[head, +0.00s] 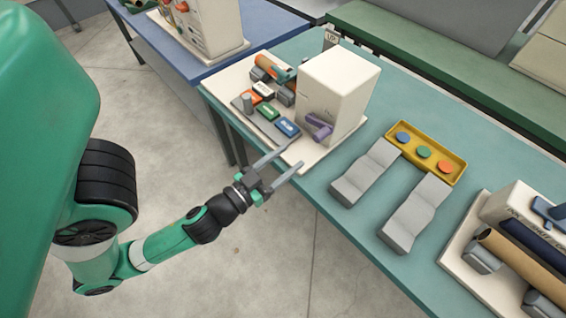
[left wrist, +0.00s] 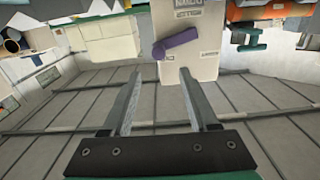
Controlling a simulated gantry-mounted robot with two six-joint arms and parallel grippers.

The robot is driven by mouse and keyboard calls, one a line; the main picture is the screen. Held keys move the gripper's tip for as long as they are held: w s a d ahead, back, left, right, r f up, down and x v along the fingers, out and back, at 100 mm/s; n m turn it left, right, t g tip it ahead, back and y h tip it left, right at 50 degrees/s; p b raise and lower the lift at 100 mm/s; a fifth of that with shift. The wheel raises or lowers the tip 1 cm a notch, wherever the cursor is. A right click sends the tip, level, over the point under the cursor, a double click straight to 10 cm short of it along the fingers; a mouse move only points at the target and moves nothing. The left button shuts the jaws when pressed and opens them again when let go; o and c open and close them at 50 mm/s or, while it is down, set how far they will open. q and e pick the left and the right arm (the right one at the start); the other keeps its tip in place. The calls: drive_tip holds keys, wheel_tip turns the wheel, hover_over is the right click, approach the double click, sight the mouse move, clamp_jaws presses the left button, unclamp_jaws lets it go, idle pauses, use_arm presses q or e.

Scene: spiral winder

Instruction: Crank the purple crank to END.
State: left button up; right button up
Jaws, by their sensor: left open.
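The purple crank (head: 319,127) sits on the front face of a white box-shaped machine (head: 340,82) on the teal table. In the left wrist view the crank (left wrist: 178,43) slants up to the right on the white face, beyond my fingertips. Labels show around it, too small to read surely. My left gripper (head: 284,160) is open and empty, its fingers pointing toward the machine, in front of the table edge and apart from the crank. The left wrist view shows its two spread fingers (left wrist: 160,78) with nothing between them. My right gripper is not in view.
Left of the crank, the machine's base carries green (head: 267,112) and blue (head: 287,127) labelled blocks and a grey knob. To the right are grey wavy rests (head: 365,172), a yellow tray (head: 455,165) with coloured discs, and another machine (head: 515,215). Floor lies below my gripper.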

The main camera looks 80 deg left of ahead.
use_arm(q)
drive_tip(key=shift+s+d+r, duration=0.15)
drive_tip(key=shift+s+d, duration=0.05)
drive_tip(key=shift+s, duration=0.2)
idle(0.3)
